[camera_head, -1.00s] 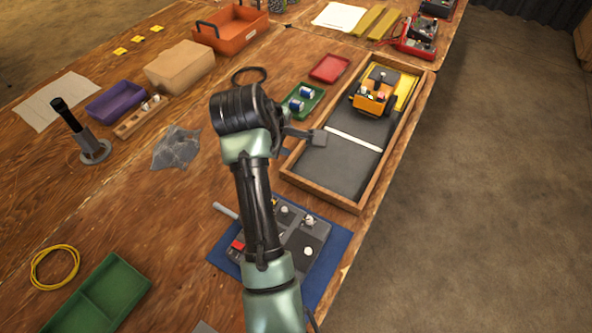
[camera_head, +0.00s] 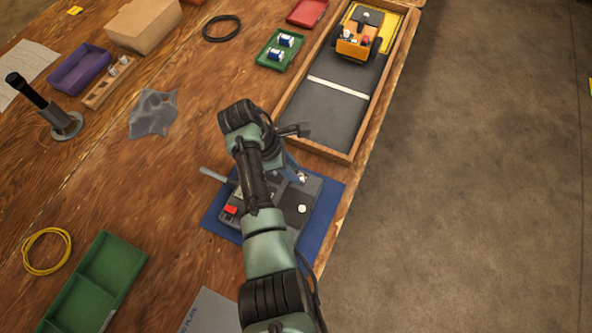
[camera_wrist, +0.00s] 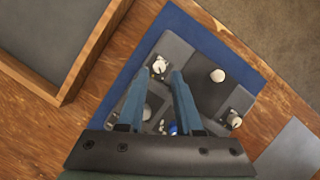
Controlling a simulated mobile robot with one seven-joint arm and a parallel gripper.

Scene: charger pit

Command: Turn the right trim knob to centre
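The control box (camera_head: 322,193) lies on a blue mat (camera_head: 325,225). A white knob (camera_head: 302,178) sits at its upper right corner in the head view. The same knob (camera_wrist: 158,67) shows in the wrist view, on a small plate, with its pointer too small to read. I take it for the right trim knob. My gripper (camera_wrist: 158,76) is open, its two blue fingers apart on either side of this knob in the picture. Contact cannot be told. A second small knob (camera_wrist: 233,119) stands on a similar plate. My arm hides part of the box in the head view.
A round white knob (camera_head: 302,209) and a red button (camera_head: 230,210) are also on the box. A grey lever (camera_head: 214,175) sticks out left. The wooden-walled tray (camera_head: 325,152) with a toy vehicle (camera_head: 357,42) lies close beyond. The table edge is near on the right.

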